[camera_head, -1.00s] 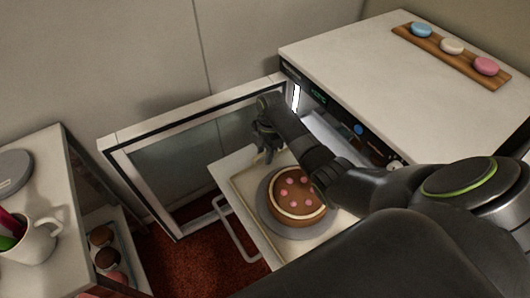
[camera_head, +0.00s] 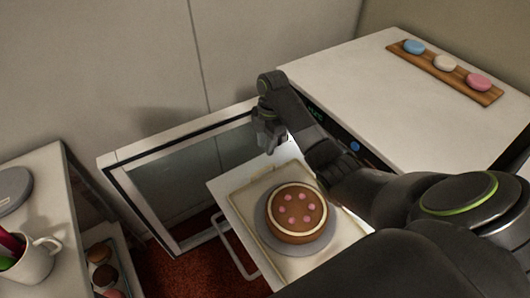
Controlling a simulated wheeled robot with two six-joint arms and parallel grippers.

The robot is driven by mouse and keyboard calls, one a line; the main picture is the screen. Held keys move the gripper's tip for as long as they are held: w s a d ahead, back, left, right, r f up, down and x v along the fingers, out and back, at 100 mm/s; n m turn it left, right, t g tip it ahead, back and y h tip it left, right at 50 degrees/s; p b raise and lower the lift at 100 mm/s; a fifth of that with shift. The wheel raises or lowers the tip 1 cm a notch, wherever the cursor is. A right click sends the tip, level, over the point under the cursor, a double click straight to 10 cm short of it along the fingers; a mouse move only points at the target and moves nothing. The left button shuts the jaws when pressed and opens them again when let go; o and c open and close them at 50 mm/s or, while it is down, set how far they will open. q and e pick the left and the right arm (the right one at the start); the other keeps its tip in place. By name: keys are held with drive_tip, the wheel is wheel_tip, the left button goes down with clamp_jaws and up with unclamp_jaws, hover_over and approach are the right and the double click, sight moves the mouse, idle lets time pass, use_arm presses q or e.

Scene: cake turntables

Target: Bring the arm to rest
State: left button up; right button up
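My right gripper (camera_head: 268,140) hangs from its dark arm above the back of a pulled-out white tray (camera_head: 231,189). It points down, and nothing shows in it; the view is too small and dark to tell how far its fingers are apart. A brown cake (camera_head: 300,211) with pink dots and a pale rim sits on a grey round plate (camera_head: 268,228) on the tray, in front of the gripper and apart from it. My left gripper is out of view.
A white cabinet (camera_head: 390,85) with an open glass door (camera_head: 190,165) stands behind the tray. A wooden board (camera_head: 445,72) with macarons lies on its top. At left, a white mug (camera_head: 35,262) and a grey disc (camera_head: 12,188) stand on another counter.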

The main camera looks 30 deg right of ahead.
drive_tip(key=shift+r, duration=0.3)
